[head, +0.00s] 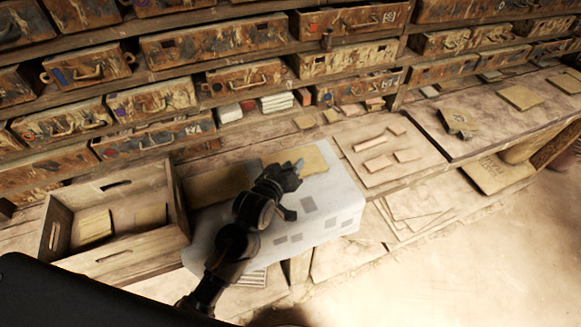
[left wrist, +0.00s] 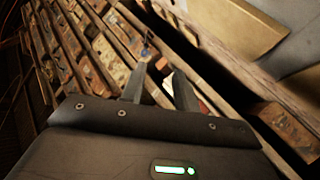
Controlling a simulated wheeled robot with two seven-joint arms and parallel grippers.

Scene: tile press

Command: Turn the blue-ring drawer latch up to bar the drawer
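Rusty drawers fill the shelf wall in the head view. Several have coloured marks, including a bluish one on the upper-left drawer (head: 90,68) and one on the middle drawer (head: 245,78). They are too small to tell which is the blue-ring latch or how it is turned. My left gripper (head: 290,175) is over the bench, in front of the drawers and apart from them. In the left wrist view its two fingers (left wrist: 161,70) are spread with nothing between them. A small dark part with a blue spot (left wrist: 147,49) shows beyond the fingertips. My right gripper is out of view.
A wooden crate (head: 118,258) with tiles inside stands at left on the bench. A pale cloth (head: 320,212) lies under my left gripper. A board (head: 362,175) with small tiles lies to its right. Loose blocks stand below the middle drawers.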

